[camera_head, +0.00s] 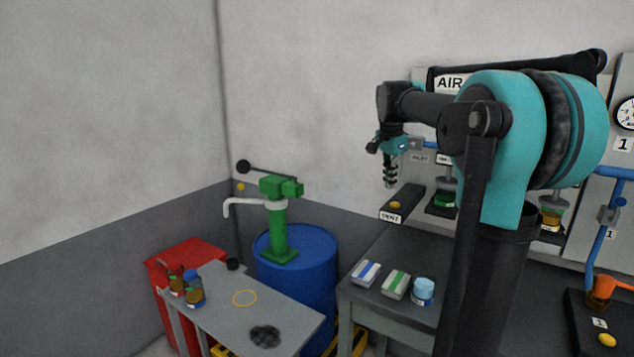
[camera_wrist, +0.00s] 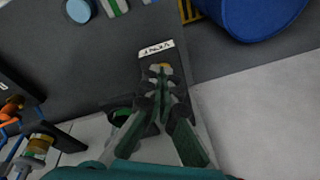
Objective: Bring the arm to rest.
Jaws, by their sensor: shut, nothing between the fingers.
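My gripper (camera_head: 390,185) hangs fingers-down from my teal and black arm in the head view, left of the arm's big shoulder joint and in front of the grey wall panel. It is apart from the surfaces below. In the wrist view, my gripper (camera_wrist: 160,75) has its dark green fingers together with nothing between them. Behind its tips lies the "VENT" plate (camera_wrist: 158,52), which also shows in the head view as a dark box with a yellow button (camera_head: 396,205). My arm hides part of the panel and bench.
A grey bench (camera_head: 365,318) bears two small boxes and a blue-lidded jar (camera_head: 423,290). Left stand a blue drum (camera_head: 310,275) with a green pump (camera_head: 279,225), a small table (camera_head: 222,300) with bottles, and a red cabinet (camera_head: 190,252). Open air lies left of my gripper.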

